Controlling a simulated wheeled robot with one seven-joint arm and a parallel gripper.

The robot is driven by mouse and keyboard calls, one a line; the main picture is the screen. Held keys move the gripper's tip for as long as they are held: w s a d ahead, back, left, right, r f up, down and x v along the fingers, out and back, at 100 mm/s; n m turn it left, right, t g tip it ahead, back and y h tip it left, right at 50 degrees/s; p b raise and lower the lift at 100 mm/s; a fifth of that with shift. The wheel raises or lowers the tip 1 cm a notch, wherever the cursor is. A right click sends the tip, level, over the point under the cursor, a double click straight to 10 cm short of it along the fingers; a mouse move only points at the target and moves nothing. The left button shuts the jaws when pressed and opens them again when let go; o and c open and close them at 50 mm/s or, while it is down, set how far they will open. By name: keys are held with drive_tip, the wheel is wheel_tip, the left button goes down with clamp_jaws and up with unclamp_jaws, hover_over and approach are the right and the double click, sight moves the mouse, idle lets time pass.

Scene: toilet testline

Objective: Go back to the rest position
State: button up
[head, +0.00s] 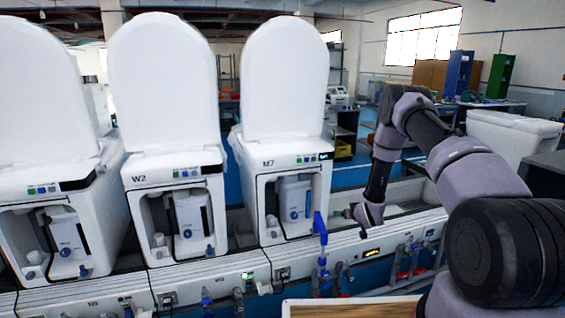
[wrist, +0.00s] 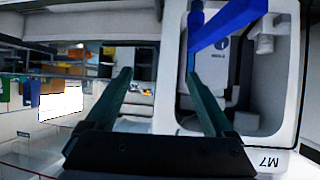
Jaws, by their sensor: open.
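My gripper (wrist: 158,76) shows in the wrist view with its two dark green fingers spread apart and nothing between them. In the head view my arm reaches in from the right, and its end (head: 369,214) hangs low to the right of the toilet marked M7 (head: 280,165). The M7 unit also shows rotated in the wrist view (wrist: 277,137), to the right of the fingers. A blue valve handle (head: 320,228) stands upright in front of M7. A blue bar, likely this handle, shows near the right finger in the wrist view (wrist: 222,25).
Toilet W2 (head: 175,165) and another toilet (head: 50,170) stand left of M7, lids raised. Pipes and valves (head: 335,275) line the front rail. A wooden-edged board (head: 350,307) lies at the bottom. A white bin (head: 513,135) stands at the right.

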wheel_tip(320, 180, up, 28)
drive_tip(key=s+d+r+m+g+h, duration=0.1)
drive_tip(key=s+d+m, duration=0.1)
drive_tip(key=s+r+m+g, duration=0.2)
drive_tip(key=s+r, duration=1.2)
drive_tip(key=r, duration=0.2)
drive_tip(key=s+a+r, duration=0.1)
drive_tip(key=s+r, duration=0.1)
drive_tip(key=s, duration=0.8)
drive_tip(key=s+a+r+m+g+y, duration=0.1)
drive_tip(key=s+a+r, duration=0.1)
drive_tip(key=s, duration=0.8)
drive_tip(key=s+a+r, duration=0.1)
drive_tip(key=s+r, duration=0.2)
drive_tip(key=s, duration=0.7)
drive_tip(key=shift+a+m+g+y, duration=0.2)
drive_tip(key=shift+m+g+y, duration=0.1)
drive_tip(key=shift+m+g, duration=0.1)
drive_tip(key=shift+w, duration=0.1)
